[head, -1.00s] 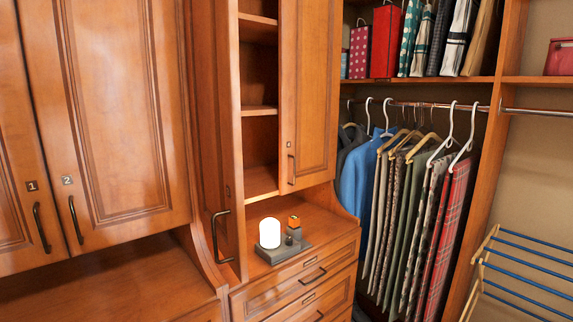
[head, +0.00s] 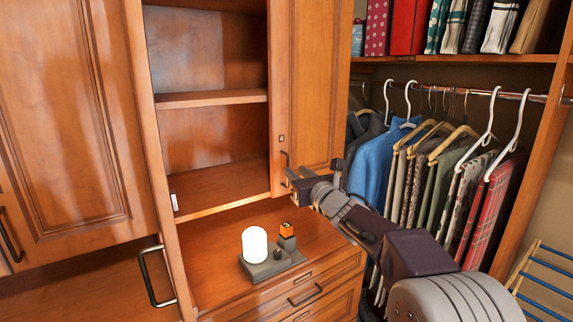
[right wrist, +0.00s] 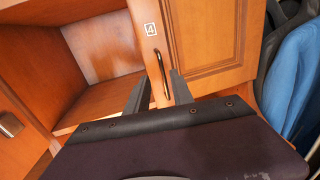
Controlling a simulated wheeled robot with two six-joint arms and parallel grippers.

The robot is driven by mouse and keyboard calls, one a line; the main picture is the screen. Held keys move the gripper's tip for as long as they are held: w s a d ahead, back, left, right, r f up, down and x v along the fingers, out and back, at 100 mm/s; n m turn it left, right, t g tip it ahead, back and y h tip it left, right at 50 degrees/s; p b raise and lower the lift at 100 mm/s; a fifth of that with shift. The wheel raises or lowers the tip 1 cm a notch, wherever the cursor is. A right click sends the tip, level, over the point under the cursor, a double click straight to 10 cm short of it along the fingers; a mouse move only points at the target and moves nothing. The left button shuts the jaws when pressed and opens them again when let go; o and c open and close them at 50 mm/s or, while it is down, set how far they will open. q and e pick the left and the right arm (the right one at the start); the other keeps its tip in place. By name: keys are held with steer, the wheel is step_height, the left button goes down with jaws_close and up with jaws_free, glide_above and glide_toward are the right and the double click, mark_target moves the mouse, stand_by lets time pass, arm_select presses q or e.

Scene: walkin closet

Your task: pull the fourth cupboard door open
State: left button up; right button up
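The fourth cupboard door (head: 312,85) is the wooden panel right of the open shelves in the head view. It looks shut. The right wrist view shows its "4" label (right wrist: 151,29) and dark upright bar handle (right wrist: 162,68). My right gripper (head: 290,178) is at the handle's lower part. In the right wrist view its two fingers stand apart, one on each side of the handle's lower end; whether they touch it I cannot tell. The handle is partly visible in the head view (head: 286,162). My left gripper is not in view.
A door with a bar handle (head: 156,276) stands open left of the shelves. A white lamp (head: 255,245) on a grey tray (head: 275,266) stands on the counter below. Hanging clothes (head: 440,165) are to the right, close to my right arm.

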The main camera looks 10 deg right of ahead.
mark_target(288, 165)
steer(key=w, duration=0.2)
steer(key=w+p, duration=0.1)
steer(key=w, duration=0.1)
steer(key=w+p, duration=0.1)
steer(key=w, duration=0.1)
steer(key=shift+a+f, duration=0.1)
steer(key=shift+a, duration=0.25)
steer(key=shift+w+d+f, duration=0.1)
steer(key=c, duration=0.3)
jaws_close()
stand_by(0.5)
